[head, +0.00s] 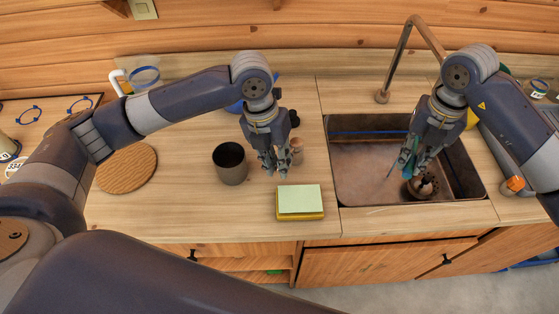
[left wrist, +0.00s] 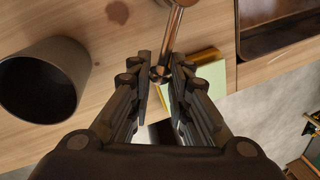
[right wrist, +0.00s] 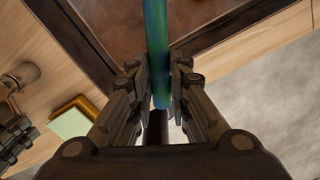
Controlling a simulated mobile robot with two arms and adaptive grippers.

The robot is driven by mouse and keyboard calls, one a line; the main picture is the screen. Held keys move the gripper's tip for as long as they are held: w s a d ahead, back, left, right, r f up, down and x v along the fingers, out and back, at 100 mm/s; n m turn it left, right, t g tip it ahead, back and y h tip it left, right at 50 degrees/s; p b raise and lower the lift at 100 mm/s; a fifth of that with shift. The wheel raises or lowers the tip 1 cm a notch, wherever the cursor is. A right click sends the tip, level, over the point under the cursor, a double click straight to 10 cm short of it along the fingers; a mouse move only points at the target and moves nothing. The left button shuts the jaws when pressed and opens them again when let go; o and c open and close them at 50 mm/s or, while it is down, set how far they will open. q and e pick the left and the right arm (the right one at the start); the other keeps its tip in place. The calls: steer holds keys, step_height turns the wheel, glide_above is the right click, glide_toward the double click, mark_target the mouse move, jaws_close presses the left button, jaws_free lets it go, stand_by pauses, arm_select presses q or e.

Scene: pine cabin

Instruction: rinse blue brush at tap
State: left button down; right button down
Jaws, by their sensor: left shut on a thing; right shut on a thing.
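The blue brush (head: 405,157) is held by my right gripper (head: 408,168) over the sink (head: 352,185). Its blue-green length runs up between the shut fingers in the right wrist view (right wrist: 157,45). The copper-coloured tap (head: 400,55) rises behind the sink; its outlet is hidden behind my right arm. I see no water. My left gripper (head: 273,168) is left of the sink, shut on the end of a copper-coloured lever (left wrist: 173,35). The lever's short post (head: 297,150) shows beside the fingers in the head view.
A dark cup (head: 230,165) stands left of my left gripper. A green and yellow sponge-like block (head: 300,200) lies at the counter's front. A round wooden board (head: 127,168) lies further left. A dark brown round piece (head: 424,187) sits in the sink below my right gripper.

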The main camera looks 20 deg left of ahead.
arm_select(q)
steer(key=c, duration=1.5)
jaws_free()
steer(key=shift+o, duration=0.2)
steer(key=shift+r, duration=0.1)
step_height(320, 180, up, 12)
steer(key=a, duration=0.2)
steer(key=shift+a+f, duration=0.15)
steer(key=shift+f, duration=0.05)
